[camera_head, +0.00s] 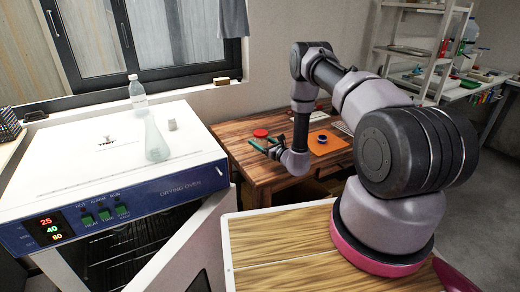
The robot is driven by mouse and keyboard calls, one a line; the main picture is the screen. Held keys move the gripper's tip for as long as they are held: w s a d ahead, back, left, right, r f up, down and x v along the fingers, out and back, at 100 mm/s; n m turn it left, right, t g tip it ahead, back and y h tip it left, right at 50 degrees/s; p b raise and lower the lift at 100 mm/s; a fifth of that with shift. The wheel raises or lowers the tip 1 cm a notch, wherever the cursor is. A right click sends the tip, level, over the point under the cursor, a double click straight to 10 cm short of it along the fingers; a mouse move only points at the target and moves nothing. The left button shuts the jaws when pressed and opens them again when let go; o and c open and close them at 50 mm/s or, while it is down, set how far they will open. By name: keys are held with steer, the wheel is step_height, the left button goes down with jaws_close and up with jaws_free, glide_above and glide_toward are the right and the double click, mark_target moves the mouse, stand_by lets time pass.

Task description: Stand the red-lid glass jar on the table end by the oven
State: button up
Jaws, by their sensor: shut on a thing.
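The red-lid glass jar shows by its red lid (261,133) at the end of the wooden table (232,134) next to the oven. Its glass body is small and hard to make out behind the green fingers. My gripper (265,146) is shut on the jar, just below the lid. The jar looks upright. I cannot tell whether its base touches the table or is slightly above it. The drying oven (190,183) stands to the left, its door (185,255) open.
An orange mat (328,148) with a dark round item (322,139) lies on the table right of my gripper. A shelf rack (425,50) stands behind.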

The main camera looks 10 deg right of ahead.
steer(key=shift+f, duration=2)
steer(key=shift+f, duration=0.15)
steer(key=o, duration=1.2)
steer(key=shift+o, duration=0.2)
